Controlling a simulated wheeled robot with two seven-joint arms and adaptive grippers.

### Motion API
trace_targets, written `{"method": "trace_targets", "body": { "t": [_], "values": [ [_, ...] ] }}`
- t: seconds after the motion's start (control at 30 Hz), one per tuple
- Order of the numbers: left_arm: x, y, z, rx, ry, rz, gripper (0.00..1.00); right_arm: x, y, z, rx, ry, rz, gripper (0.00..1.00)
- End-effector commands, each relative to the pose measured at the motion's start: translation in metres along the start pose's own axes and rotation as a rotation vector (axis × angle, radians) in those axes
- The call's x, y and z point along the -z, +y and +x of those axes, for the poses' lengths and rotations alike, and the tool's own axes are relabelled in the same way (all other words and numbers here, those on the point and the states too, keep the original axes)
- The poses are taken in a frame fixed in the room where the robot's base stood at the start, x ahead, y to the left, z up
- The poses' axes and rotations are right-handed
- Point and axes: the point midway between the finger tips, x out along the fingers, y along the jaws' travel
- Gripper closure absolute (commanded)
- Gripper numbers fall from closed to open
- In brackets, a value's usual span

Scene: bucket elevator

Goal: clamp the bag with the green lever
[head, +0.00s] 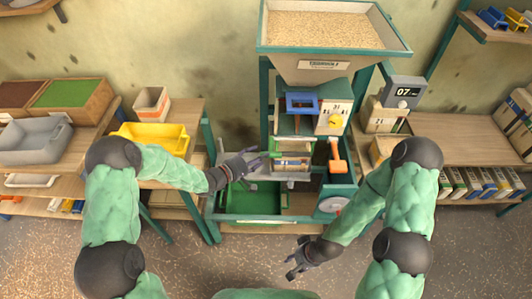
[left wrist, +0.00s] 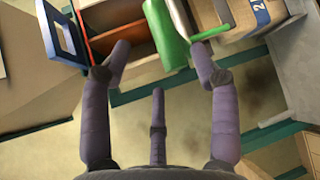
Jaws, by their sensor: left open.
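My left gripper (head: 258,162) is open at the left front of the bucket elevator's middle section. In the left wrist view its spread fingers (left wrist: 162,62) have a green rounded part (left wrist: 166,35) beyond and between them. A thin bright green bar (left wrist: 212,34), which looks like the green lever, is close to the right fingertip; I cannot tell whether they touch. In the head view a small green strip (head: 278,154) shows beside the left fingertips. A bag is not clearly recognisable. My right gripper (head: 291,266) is low in front of the machine, empty, its fingers apart.
The grain hopper (head: 328,67) tops the machine. A blue frame (head: 302,95), an orange lever (head: 337,160) and a pale disc (head: 333,205) are on it. A green bin (head: 252,203) is low left. Shelves flank both sides; the floor in front is clear.

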Motion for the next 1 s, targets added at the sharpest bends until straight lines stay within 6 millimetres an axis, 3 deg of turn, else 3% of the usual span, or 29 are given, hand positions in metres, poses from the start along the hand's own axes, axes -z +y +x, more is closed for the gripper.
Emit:
{"method": "trace_targets", "body": {
  "t": [0.2, 0.4, 1.0],
  "values": [
    [0.001, 0.002, -0.041, -0.002, 0.003, 0.002, 0.39, 0.0, 0.0, 0.0, 0.0, 0.0, 0.0, 0.6],
    [0.001, 0.001, -0.061, -0.003, 0.001, 0.003, 0.39, 0.0, 0.0, 0.0, 0.0, 0.0, 0.0, 0.6],
    [0.001, 0.002, -0.065, -0.003, 0.0, 0.003, 0.39, 0.0, 0.0, 0.0, 0.0, 0.0, 0.0, 0.6]
  ]
}}
